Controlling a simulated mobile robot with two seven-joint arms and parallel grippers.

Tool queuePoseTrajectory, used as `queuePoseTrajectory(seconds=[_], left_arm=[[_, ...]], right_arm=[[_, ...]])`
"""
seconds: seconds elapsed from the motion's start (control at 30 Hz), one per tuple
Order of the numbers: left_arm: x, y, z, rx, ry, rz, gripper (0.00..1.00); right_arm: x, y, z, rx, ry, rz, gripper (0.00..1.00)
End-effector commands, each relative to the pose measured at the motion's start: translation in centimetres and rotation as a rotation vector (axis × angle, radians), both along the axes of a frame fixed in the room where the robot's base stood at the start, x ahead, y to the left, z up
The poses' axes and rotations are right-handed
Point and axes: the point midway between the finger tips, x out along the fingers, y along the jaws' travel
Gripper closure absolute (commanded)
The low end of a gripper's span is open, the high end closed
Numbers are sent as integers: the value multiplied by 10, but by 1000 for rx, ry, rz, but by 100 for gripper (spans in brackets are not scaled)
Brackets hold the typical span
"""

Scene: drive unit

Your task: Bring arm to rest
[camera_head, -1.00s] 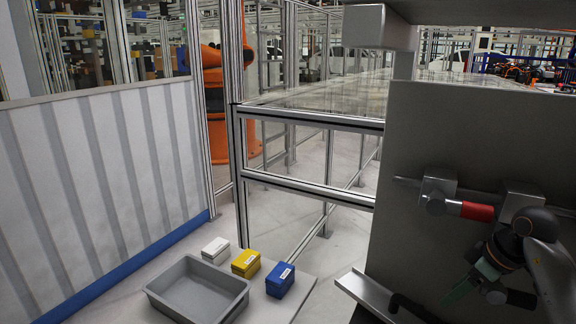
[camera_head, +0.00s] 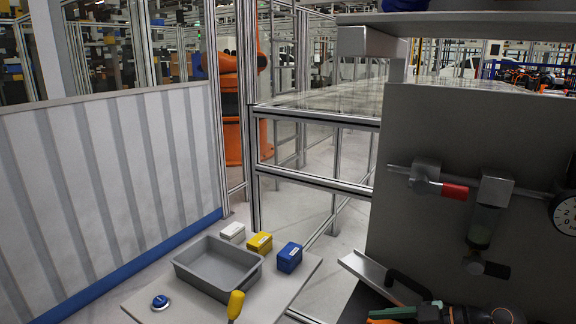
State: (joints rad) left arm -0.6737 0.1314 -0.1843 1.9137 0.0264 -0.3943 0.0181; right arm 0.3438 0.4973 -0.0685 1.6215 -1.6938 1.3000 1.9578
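My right gripper (camera_head: 392,314) shows at the bottom edge, right of the middle, below the grey panel. Its greenish finger points left, and the arm behind it is cut off by the frame edge. I cannot tell whether its fingers are apart or together. My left gripper is not in view.
A low table (camera_head: 283,279) holds a grey tray (camera_head: 197,285), a white box (camera_head: 233,232), a yellow box (camera_head: 259,243), a blue box (camera_head: 289,257), a blue round knob (camera_head: 160,302) and a yellow handle (camera_head: 235,304). A grey panel (camera_head: 420,130) with a red-handled valve (camera_head: 453,191) stands right.

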Motion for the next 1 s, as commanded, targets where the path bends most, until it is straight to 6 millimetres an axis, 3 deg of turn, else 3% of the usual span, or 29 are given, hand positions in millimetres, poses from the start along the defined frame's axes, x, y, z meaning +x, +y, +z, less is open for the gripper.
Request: queuePoseTrajectory(seconds=[0.03,0.17,0.27,0.37,0.47,0.53,0.6,0.73,0.9,1.0], left_arm=[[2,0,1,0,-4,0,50],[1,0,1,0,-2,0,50],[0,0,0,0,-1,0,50],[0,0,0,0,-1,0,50],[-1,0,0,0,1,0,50],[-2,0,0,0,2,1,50],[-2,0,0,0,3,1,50],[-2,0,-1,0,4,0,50],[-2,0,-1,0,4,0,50],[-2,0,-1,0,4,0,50]], right_arm=[[-10,22,-2,104,-74,21,38],[-24,52,8,349,-277,-57,38],[-30,51,7,475,-375,-227,38],[-36,36,-11,521,-399,-455,38],[-49,15,-51,482,-343,-693,38],[-68,3,-89,413,-252,-841,38],[-95,-3,-132,315,-128,-955,38],[-152,0,-195,150,103,-1040,38],[-207,14,-236,28,300,-1031,38],[-211,15,-238,21,314,-1029,38]])
